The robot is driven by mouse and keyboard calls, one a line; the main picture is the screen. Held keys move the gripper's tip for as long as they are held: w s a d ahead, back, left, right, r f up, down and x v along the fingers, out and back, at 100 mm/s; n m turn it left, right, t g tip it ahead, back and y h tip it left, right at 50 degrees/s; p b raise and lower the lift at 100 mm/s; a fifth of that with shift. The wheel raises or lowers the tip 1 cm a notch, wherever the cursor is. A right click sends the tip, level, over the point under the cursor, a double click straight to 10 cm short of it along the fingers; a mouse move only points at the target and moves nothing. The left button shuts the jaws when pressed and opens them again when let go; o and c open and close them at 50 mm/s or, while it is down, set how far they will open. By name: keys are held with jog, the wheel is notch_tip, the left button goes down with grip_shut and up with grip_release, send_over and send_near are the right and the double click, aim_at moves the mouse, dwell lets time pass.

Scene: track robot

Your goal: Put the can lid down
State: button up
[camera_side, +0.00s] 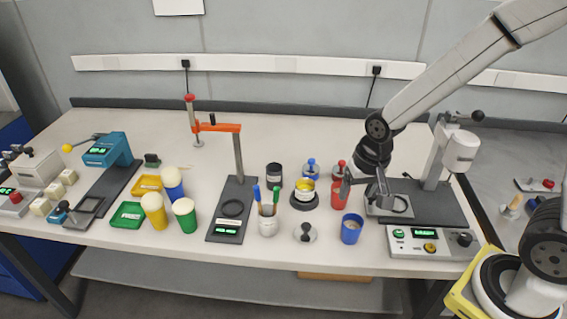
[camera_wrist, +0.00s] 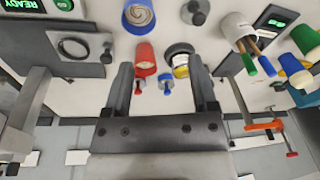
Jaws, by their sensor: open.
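My gripper (camera_side: 364,190) is open and above the table, to the right of the can and lid. In the wrist view, no object is held between its fingers (camera_wrist: 161,68).
A red cup (camera_side: 339,198) and a blue cup (camera_side: 351,230) stand close to my gripper. A white pen holder (camera_side: 268,224) stands left of the lid. A press (camera_side: 431,205) with a control box is at the right. Blue- and red-topped items stand behind the can.

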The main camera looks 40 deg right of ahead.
jog(key=s+n, duration=0.1)
jog(key=s+d+n, duration=0.1)
jog(key=s+n, duration=0.2)
jog(key=n, duration=0.1)
jog(key=shift+s+d+r+t, duration=0.15)
jog(key=shift+s+r+t, duration=0.15)
